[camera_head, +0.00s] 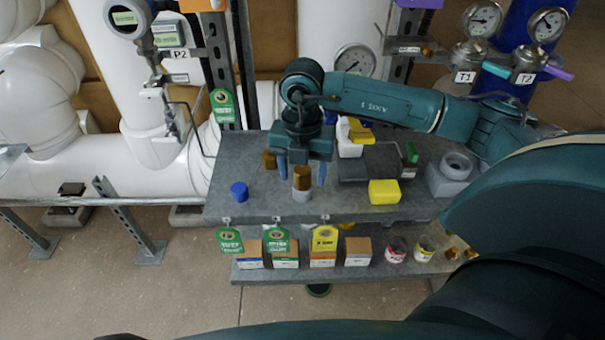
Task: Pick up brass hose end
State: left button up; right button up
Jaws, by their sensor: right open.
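A brass-coloured cylinder with a grey lower part (302,179), which looks like the brass hose end, stands upright on the upper grey shelf (240,205). My right gripper (302,176) points down over it, with its two blue fingers apart, one on each side. A gap shows between the fingers and the brass piece, and I cannot tell how far down they reach. My left gripper is not in view.
A blue cap (239,191) stands left on the shelf. A yellow block (384,192), a dark grey box (381,162) and a light grey fitting (455,173) are to the right. Small boxes (322,254) and cans (396,250) fill the lower shelf. Gauges and white pipes stand behind.

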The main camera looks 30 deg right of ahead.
aim_at(302, 169)
jog(key=shift+c, duration=0.5)
jog(key=c, duration=0.9)
jog(key=shift+o, duration=0.2)
notch_tip(302, 169, up, 10)
jog(key=shift+r+b, duration=0.1)
jog(key=shift+b, duration=0.2)
jog(key=o, duration=0.4)
jog(key=shift+c, duration=0.2)
jog(key=c, duration=0.3)
